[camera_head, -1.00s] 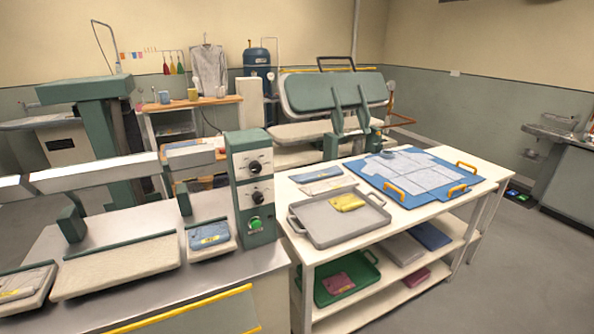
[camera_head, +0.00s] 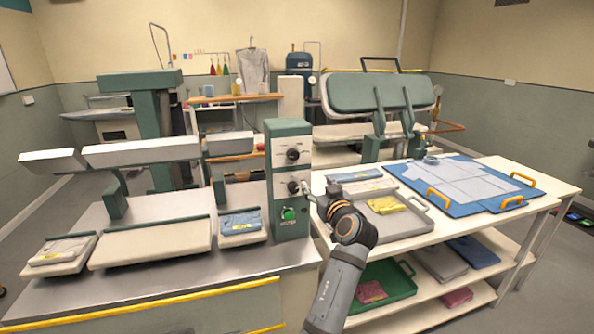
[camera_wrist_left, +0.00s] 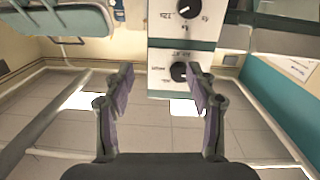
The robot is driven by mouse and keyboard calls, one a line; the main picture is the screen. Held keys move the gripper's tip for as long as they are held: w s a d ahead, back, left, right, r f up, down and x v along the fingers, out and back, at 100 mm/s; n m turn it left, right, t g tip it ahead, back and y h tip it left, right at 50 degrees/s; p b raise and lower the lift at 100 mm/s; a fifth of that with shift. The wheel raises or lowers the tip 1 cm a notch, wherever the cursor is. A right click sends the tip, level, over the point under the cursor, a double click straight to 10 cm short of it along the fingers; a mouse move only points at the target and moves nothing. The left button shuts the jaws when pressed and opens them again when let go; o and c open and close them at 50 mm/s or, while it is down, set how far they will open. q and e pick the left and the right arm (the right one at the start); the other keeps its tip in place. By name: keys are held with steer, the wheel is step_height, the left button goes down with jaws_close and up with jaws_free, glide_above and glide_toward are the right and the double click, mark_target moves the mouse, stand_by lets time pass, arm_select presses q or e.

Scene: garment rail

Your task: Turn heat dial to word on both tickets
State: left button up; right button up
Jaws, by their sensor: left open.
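The green and white control box (camera_head: 288,130) stands at the right end of the near press. It has an upper black dial (camera_head: 293,155), a lower black dial (camera_head: 294,187) and a green button (camera_head: 289,214). My left gripper (camera_head: 310,190) is at the box's right side, near the lower dial. In the left wrist view, which looks upside down, my left gripper (camera_wrist_left: 160,82) is open and empty. One dial (camera_wrist_left: 179,72) shows between its fingers and another dial (camera_wrist_left: 190,8) at the top edge. The dial lettering is too small to read surely. My right gripper is not in view.
Folded cloths with yellow labels, one blue (camera_head: 240,224) and one grey (camera_head: 62,250), lie on the press pads. Label words are unreadable.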

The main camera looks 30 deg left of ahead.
mark_target(295, 156)
arm_select(q)
steer(key=s+a+r+n+y, duration=0.1)
steer(key=s+a+r+n, duration=0.15)
steer(key=r, duration=0.25)
steer(key=shift+g, duration=0.4)
steer(key=p+x, duration=0.2)
steer(key=x, duration=0.2)
steer(key=p+x, duration=0.2)
steer(key=x, duration=0.2)
steer(key=shift+w+a+r, duration=0.15)
steer(key=shift+w+r, duration=0.05)
steer(key=shift+w, duration=0.1)
steer(key=shift+w+a+f, duration=0.15)
steer(key=shift+w+a, duration=0.15)
steer(key=shift+a, duration=0.05)
steer(key=shift+c, duration=0.3)
steer(key=c, duration=1.1)
